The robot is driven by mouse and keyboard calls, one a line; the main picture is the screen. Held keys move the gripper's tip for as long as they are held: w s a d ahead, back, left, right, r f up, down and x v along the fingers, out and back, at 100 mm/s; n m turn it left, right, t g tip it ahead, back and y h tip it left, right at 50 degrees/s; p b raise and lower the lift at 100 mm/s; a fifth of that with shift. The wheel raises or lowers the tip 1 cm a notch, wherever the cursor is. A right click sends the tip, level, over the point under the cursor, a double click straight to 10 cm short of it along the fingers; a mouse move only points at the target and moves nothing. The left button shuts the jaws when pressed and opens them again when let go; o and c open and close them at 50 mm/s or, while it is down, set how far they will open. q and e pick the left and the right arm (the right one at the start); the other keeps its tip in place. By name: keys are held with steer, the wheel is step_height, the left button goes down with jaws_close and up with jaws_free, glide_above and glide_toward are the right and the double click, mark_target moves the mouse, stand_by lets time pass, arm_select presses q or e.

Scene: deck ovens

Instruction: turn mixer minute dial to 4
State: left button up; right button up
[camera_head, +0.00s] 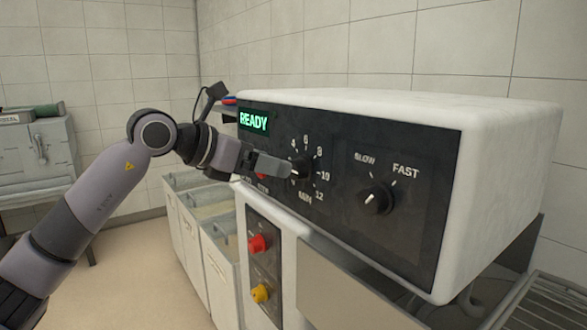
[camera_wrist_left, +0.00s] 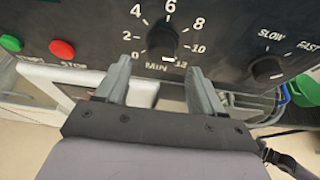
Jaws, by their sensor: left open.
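The mixer minute dial (camera_head: 303,167) is a black knob on the dark control panel, ringed by white numbers up to 12. In the wrist view the gripper (camera_wrist_left: 158,72) has a wide empty gap. My right gripper is not in view.
A slow/fast knob (camera_head: 377,199) is right of the dial. A green READY display (camera_head: 254,121) is above left. Red (camera_head: 258,243) and yellow (camera_head: 261,292) knobs are below. Green (camera_wrist_left: 11,43) and red STOP (camera_wrist_left: 62,49) buttons are left in the wrist view.

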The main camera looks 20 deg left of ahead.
mark_target(299, 169)
arm_select(q)
steer(key=shift+p+x, duration=0.35)
steer(key=shift+x, duration=2.55)
steer(key=shift+s, duration=0.1)
steer(key=c, duration=0.9)
steer(key=shift+o, duration=0.2)
